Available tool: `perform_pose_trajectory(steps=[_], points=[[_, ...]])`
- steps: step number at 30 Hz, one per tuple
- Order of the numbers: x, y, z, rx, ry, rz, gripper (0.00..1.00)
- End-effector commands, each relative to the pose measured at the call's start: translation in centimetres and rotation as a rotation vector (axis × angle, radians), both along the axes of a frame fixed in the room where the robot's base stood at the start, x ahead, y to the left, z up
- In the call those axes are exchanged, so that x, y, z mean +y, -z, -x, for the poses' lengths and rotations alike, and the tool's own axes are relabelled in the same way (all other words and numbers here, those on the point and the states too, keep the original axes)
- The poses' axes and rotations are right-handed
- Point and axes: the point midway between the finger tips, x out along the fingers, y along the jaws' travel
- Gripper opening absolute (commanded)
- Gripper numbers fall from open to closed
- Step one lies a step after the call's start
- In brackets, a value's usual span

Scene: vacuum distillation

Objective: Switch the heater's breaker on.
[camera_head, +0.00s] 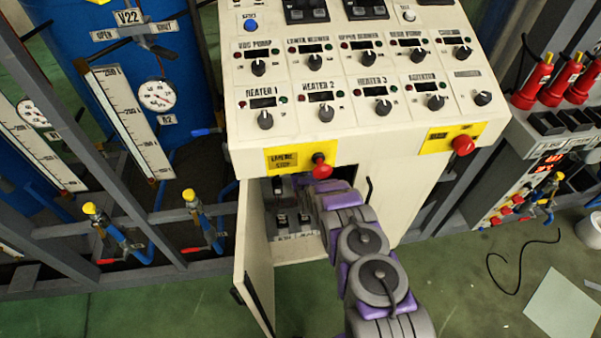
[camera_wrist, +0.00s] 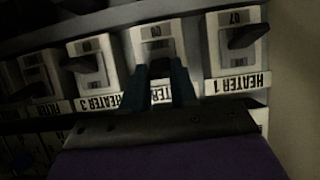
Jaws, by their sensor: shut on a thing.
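The wrist view shows a row of white breakers with upside-down labels. My gripper (camera_wrist: 166,74) is at the breaker labelled HEATER 2 (camera_wrist: 152,40), with its label partly covered by my fingers. The two dark fingers are shut on that breaker's lever, which is mostly hidden between them. To the right is the HEATER 1 breaker (camera_wrist: 234,58) with its dark lever (camera_wrist: 248,36). To the left is the HEATER 3 breaker (camera_wrist: 87,65). In the head view my arm reaches into the open cabinet under the console and my gripper is hidden there.
The cabinet door (camera_head: 256,245) stands open on the left of my arm. A red emergency stop button (camera_head: 321,168) juts out above the opening, close to my arm. The console panel (camera_head: 365,130) overhangs the cabinet. Other breakers (camera_head: 292,222) show low inside.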

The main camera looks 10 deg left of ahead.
Motion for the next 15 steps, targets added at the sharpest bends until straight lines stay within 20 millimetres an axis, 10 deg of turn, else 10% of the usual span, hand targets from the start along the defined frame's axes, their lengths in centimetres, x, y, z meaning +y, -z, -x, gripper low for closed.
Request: perform_pose_trajectory(steps=[7,8,15], points=[[0.15,-0.38,-0.22,-0.010,-0.001,-0.002,0.00],[0.16,-0.38,-0.22,-0.010,-0.001,-0.002,0.28],[0.09,-0.27,-0.12,-0.007,-0.001,-0.002,0.51]])
